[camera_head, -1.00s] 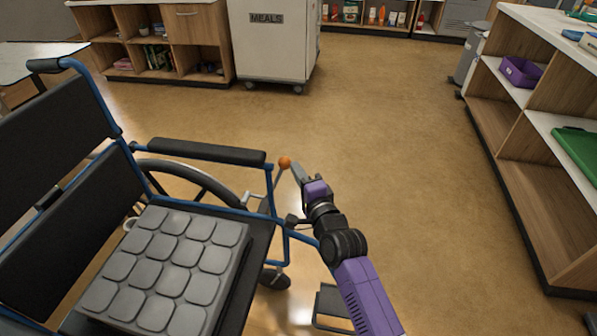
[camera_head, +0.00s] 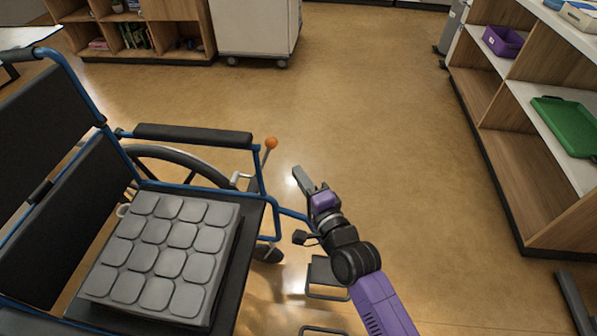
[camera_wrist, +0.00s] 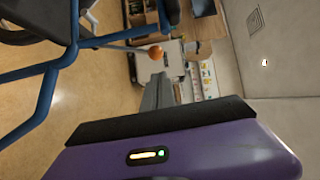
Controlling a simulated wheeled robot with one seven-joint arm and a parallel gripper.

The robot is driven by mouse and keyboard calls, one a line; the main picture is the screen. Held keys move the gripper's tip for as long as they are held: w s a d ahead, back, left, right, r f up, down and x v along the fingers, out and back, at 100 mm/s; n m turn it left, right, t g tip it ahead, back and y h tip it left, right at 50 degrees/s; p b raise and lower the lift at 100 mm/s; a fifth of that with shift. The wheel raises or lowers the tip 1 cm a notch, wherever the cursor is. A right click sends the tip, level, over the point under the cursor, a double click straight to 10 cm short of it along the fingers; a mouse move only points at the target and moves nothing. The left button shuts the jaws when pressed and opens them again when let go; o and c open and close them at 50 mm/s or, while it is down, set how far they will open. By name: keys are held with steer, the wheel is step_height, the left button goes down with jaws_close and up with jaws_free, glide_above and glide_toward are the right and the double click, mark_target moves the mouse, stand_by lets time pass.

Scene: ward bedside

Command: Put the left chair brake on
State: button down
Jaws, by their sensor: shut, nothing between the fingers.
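In the wrist view the orange knob (camera_wrist: 156,52) shows just beyond the tips of my gripper (camera_wrist: 158,82), with blue chair tubing at the left.
A grey padded cushion (camera_head: 165,258) lies on the seat. Footrests (camera_head: 327,277) stick out below my arm. A wooden shelf unit (camera_head: 525,165) stands at the right and a white meals cart (camera_head: 256,27) at the back. The floor between is clear.

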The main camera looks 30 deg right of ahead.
steer(key=w+a+r+m+t+p, duration=0.1)
steer(key=a+r+p, duration=0.1)
steer(key=a, duration=0.5)
steer(key=w+a+r+m+t+p, duration=0.1)
steer(key=w+a+r+m, duration=0.15)
steer(key=a, duration=0.35)
steer(key=s+d+f+m+g+h, duration=0.4)
steer(key=d+f+h, duration=0.3)
steer(key=d+h, duration=0.2)
steer(key=shift+d+m+p, duration=0.45)
steer(key=shift+d+m, duration=0.1)
steer(key=shift+m, duration=0.1)
steer(key=shift+w+f, duration=0.1)
